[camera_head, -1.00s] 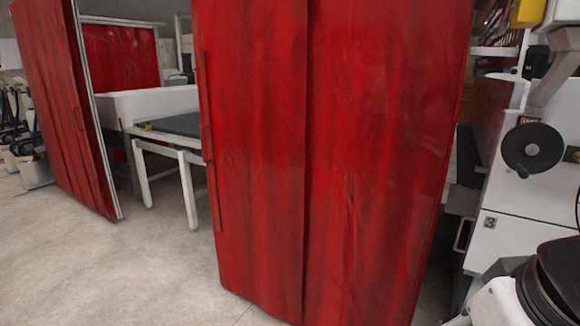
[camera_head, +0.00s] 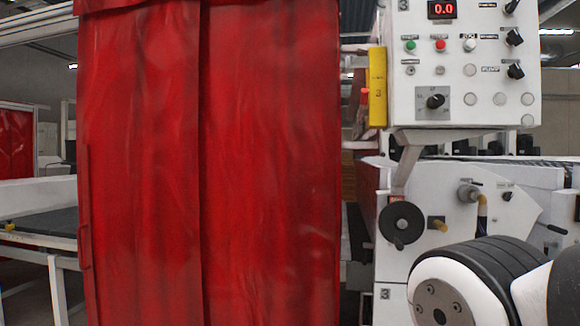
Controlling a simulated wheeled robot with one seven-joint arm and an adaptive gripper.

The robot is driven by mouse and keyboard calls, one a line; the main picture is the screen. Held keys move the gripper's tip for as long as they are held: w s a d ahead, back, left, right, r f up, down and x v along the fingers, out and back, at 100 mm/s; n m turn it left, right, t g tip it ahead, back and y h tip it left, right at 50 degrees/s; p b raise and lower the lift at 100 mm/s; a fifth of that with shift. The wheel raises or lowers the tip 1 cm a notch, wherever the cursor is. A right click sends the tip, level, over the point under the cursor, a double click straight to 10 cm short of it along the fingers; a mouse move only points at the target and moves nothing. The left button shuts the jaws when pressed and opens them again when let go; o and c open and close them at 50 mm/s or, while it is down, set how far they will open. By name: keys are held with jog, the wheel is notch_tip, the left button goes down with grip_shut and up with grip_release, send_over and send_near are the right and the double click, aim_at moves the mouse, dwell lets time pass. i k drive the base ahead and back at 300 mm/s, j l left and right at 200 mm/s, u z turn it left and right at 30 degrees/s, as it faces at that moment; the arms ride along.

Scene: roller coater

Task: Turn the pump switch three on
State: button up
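A white control panel (camera_head: 462,110) marked 3 hangs at the upper right. Its red display (camera_head: 441,9) reads 0.0. Black rotary switches line its right side. One of them, a black switch (camera_head: 515,71), sits beside a small label that seems to read PUMP; its exact setting is too small to tell. Another black switch (camera_head: 434,101) sits on a grey plate at the lower left of the panel. My gripper is not in view; only a white and black part of my arm shows at the lower right, below the panel.
A tall red curtain (camera_head: 210,160) fills the left and middle. A yellow box (camera_head: 377,87) is on the panel's left side. Below the panel stands a white machine (camera_head: 390,270) with a black handwheel (camera_head: 402,223). A table (camera_head: 40,225) is at far left.

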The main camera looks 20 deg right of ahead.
aim_at(516, 71)
jog(key=z, duration=1.4)
jog(key=i+j, duration=0.1)
jog(key=i, duration=0.3)
